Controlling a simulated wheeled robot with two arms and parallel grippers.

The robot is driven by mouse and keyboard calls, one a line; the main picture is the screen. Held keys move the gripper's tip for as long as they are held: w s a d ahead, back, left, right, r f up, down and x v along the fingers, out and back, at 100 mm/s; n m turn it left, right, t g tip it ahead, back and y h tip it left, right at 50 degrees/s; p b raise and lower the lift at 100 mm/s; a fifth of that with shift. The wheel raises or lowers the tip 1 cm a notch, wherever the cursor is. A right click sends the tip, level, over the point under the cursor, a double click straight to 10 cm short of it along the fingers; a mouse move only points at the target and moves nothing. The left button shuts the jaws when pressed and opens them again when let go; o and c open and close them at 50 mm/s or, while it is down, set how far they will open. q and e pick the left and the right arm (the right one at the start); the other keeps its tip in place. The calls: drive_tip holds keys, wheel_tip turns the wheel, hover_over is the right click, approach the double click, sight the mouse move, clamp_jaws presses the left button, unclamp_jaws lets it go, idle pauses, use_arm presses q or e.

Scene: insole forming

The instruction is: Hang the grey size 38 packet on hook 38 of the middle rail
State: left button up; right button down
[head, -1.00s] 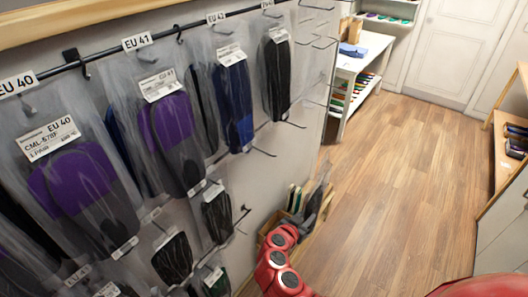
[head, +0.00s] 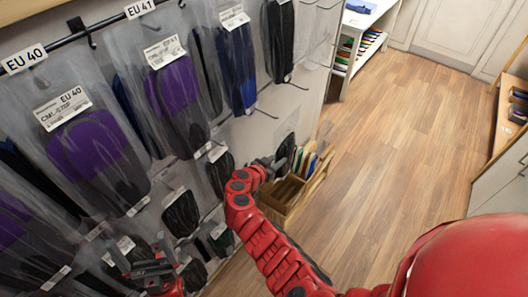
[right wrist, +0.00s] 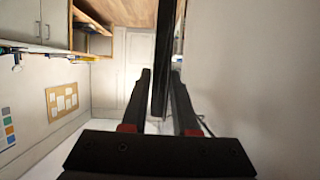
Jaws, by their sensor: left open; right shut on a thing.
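A thin dark grey packet (head: 287,149) is held upright by my right gripper (head: 277,164), beside the right end of the lower packet row. In the right wrist view the packet (right wrist: 166,50) appears edge-on as a dark strip between the fingers of my right gripper (right wrist: 160,78), which is shut on it. Its label cannot be read. My left gripper (head: 152,268) is open, in front of the lower packets at bottom left. Hook 38 and its number cannot be made out; the lower row is partly hidden by my right arm.
Purple EU 40 (head: 95,150) and EU 41 (head: 175,95) packets hang on the upper rail (head: 60,42), with blue and black ones beyond. Smaller black packets (head: 180,213) hang below. A wooden crate (head: 285,200) with packets stands on the floor under my right gripper. Floor to the right is clear.

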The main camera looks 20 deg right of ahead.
drive_tip(key=shift+w+a+b, duration=0.35)
drive_tip(key=shift+w+a, duration=0.2)
drive_tip(key=shift+w, duration=0.25)
drive_tip(key=w+a+b, duration=0.1)
drive_tip(key=w+a+f+b, duration=0.1)
drive_tip(key=w, duration=0.1)
drive_tip(key=shift+w+a+f, duration=0.1)
drive_tip(key=shift+a, duration=0.2)
drive_tip(key=shift+f+b, duration=0.15)
drive_tip(key=shift+b, duration=0.25)
drive_tip(key=c, duration=1.1)
unclamp_jaws()
drive_tip(key=shift+c, duration=0.2)
drive_tip(key=o, duration=0.5)
drive_tip(key=shift+c, duration=0.2)
